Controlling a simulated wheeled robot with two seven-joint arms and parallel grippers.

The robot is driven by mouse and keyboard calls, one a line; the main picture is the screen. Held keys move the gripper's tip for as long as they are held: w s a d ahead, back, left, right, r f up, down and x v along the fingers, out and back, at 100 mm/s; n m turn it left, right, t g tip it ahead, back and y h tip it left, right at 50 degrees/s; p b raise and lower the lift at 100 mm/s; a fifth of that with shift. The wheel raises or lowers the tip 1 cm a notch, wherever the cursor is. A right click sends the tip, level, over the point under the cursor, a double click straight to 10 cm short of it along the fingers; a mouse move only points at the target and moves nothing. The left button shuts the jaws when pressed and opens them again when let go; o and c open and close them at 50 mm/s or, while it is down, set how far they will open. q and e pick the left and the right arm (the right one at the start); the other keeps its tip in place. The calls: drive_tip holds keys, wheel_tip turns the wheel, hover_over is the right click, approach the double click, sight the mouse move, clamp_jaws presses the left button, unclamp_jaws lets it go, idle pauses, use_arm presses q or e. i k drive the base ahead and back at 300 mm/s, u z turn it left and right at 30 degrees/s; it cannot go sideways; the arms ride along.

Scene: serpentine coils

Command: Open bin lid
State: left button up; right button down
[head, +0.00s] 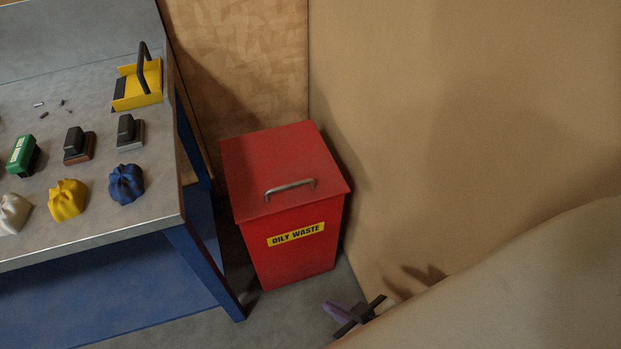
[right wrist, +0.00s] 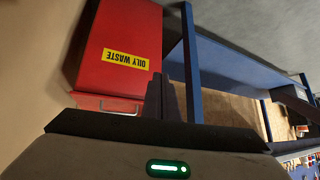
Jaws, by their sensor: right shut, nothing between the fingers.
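The red bin (head: 292,245) stands on the floor in the corner, with a yellow "OILY WASTE" label on its front. Its red lid (head: 275,155) is down and closed, with a metal bar handle (head: 290,188) near the front edge. My right gripper (head: 338,309) is low, in front and to the right of the bin, shut and empty, apart from the handle. In the right wrist view the shut fingers (right wrist: 163,100) point up beside the bin (right wrist: 118,50), which appears upside down; the handle (right wrist: 108,103) shows left of the fingers. My left gripper is not in view.
A workbench (head: 130,220) with blue legs stands left of the bin. Walls close in behind and right of the bin. Floor (head: 300,305) is clear in front.

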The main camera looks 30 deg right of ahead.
sight(269, 172)
drive_tip(key=z, duration=0.85)
drive_tip(key=i, duration=0.5)
drive_tip(key=u, duration=0.05)
